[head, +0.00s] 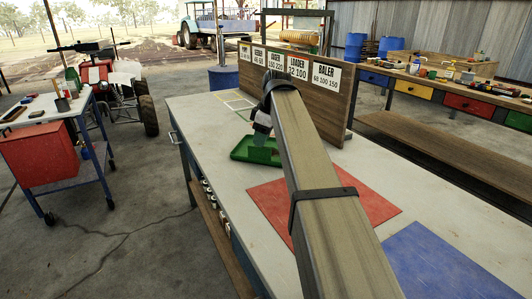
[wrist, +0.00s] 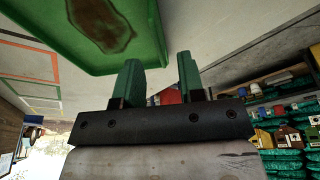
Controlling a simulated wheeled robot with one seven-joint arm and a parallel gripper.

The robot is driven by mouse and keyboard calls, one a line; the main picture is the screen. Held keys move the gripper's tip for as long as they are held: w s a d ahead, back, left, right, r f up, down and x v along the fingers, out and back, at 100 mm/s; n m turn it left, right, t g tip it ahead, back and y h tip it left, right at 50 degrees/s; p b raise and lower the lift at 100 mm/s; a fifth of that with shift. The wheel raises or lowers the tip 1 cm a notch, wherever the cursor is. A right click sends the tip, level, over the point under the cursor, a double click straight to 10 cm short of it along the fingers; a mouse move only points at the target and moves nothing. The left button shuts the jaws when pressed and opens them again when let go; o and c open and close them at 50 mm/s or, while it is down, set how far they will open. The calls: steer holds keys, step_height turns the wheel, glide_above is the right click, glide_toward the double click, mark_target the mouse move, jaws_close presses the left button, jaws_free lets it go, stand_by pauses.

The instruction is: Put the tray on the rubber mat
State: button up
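The green tray (head: 252,151) sits on the pale workbench top (head: 210,120), left of my arm. In the wrist view the tray (wrist: 90,50) fills the upper left, with a brown patch on its floor. My gripper (wrist: 158,64) is open, its two green fingers apart. The tray's near corner shows around the gap between the fingertips; I cannot tell whether they touch it. In the head view my gripper (head: 263,138) is at the tray, partly hidden by my arm. A red mat (head: 270,200) and a blue mat (head: 440,268) lie flat nearer on the bench.
A wooden board with labels (head: 300,68) stands along the bench's far edge, behind the tray. A red and blue tool cart (head: 45,155) stands to the left. A second bench with coloured drawers (head: 412,88) is at the right. Both mats look bare where visible.

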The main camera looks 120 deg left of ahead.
mark_target(258, 159)
steer(key=shift+x, duration=3.1)
steer(key=shift+w, duration=0.1)
jaws_close()
